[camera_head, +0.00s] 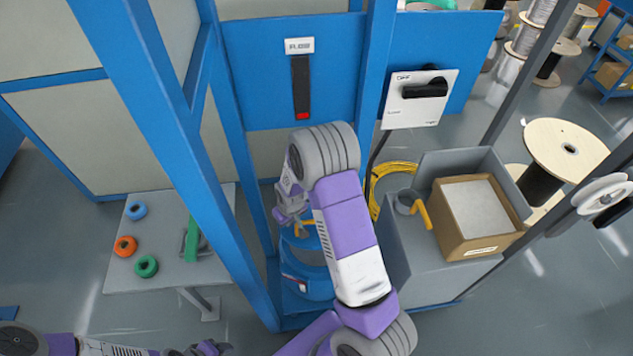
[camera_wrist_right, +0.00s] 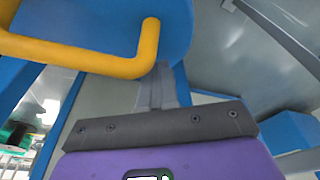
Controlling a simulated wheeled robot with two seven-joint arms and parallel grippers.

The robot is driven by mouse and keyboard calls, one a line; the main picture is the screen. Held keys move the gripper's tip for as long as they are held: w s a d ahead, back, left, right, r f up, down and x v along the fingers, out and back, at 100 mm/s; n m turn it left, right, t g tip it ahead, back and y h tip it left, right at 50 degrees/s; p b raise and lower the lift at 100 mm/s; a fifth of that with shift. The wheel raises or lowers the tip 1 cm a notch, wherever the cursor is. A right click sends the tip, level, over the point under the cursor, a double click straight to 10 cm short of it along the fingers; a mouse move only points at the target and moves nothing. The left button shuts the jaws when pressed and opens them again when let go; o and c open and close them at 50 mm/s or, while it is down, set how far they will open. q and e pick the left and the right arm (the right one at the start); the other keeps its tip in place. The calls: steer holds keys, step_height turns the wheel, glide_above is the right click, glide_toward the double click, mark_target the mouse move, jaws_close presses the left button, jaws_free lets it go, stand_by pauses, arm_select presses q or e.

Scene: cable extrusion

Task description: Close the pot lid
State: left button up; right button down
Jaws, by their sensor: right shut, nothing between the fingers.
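The blue pot (camera_head: 302,284) stands low inside the blue frame, partly hidden behind my right arm. Its blue lid, with a yellow handle (camera_head: 304,229), is at the pot's upper part; how far it is open is hidden. In the right wrist view, the yellow bent handle (camera_wrist_right: 110,62) crosses the upper left in front of the blue lid (camera_wrist_right: 178,28). My right gripper (camera_wrist_right: 160,78) is shut and empty, its fingers just below and right of the handle's bend; contact is unclear. It also shows in the head view (camera_head: 284,216). My left gripper (camera_head: 208,348) is at the bottom edge, its fingers unclear.
Blue posts (camera_head: 180,150) stand left of my right arm. A side table (camera_head: 165,265) holds coloured rings and a green piece. A grey cabinet (camera_head: 440,275) with a cardboard box (camera_head: 478,217) and a yellow-handled scoop stands right. A switch box (camera_head: 420,98) hangs behind.

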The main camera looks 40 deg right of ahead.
mark_target(290, 233)
steer(key=shift+s+a+f, duration=0.3)
steer(key=shift+s+f, duration=0.05)
steer(key=shift+f, duration=0.25)
steer(key=shift+s+a+f+b, duration=0.15)
steer(key=shift+s+f+b, duration=0.05)
steer(key=shift+f+b, duration=0.3)
steer(key=shift+s+a+f+b, duration=0.15)
steer(key=shift+s+f+b, duration=0.1)
steer(key=shift+f+b, duration=0.25)
steer(key=shift+s+a+f+b, duration=0.2)
steer(key=shift+f+b, duration=0.2)
steer(key=shift+f, duration=0.15)
steer(key=f+b, duration=0.2)
steer(key=f, duration=0.1)
steer(key=shift+s+a, duration=0.2)
steer(key=shift+s, duration=0.2)
steer(key=shift+r, duration=0.1)
step_height(290, 233, up, 9)
steer(key=p, duration=0.7)
